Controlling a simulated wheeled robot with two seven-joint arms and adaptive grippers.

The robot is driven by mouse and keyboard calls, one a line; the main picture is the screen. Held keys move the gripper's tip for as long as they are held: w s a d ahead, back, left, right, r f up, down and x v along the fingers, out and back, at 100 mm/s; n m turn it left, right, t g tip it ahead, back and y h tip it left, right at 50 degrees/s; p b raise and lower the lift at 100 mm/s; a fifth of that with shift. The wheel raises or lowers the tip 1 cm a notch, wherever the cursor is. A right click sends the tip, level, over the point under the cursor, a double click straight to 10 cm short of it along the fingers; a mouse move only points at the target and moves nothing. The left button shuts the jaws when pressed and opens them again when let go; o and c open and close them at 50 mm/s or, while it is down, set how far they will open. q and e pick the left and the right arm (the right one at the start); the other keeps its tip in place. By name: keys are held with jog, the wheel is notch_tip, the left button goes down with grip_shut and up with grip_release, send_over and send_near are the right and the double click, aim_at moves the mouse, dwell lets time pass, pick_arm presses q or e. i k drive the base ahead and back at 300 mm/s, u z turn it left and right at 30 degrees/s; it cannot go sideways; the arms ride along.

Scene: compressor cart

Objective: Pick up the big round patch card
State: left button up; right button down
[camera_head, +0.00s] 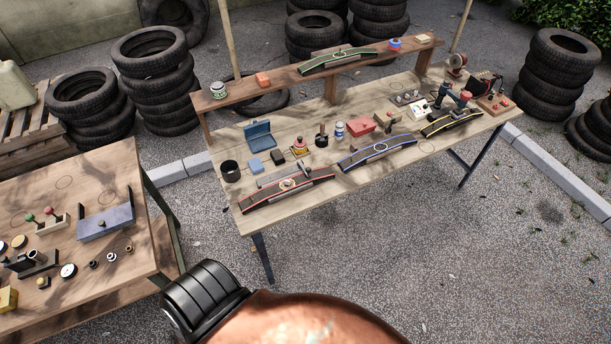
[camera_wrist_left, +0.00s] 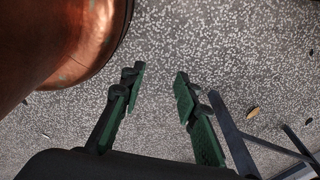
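I cannot pick out the big round patch card with certainty; the small items are too small to read. A pale round piece (camera_head: 287,184) lies on the red-edged curved strip (camera_head: 262,197) at the front left of the long workbench (camera_head: 320,198). My left gripper (camera_wrist_left: 159,82) is open and empty in the left wrist view, with its two green-padded fingers apart over grey ground. The gripper itself does not show in the head view. My right gripper is in neither view.
The long workbench carries blue-edged (camera_head: 377,152) and yellow-edged (camera_head: 451,122) strips, an open blue box (camera_head: 258,135), a red box (camera_head: 361,127) and a raised shelf (camera_head: 285,81). A second table (camera_head: 70,190) stands left. Tyre stacks (camera_head: 155,80) stand behind. The ground in front is clear.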

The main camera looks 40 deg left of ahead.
aim_at(288, 182)
jog(key=u, duration=0.3)
jog(key=i, duration=0.6)
jog(key=u, duration=0.55)
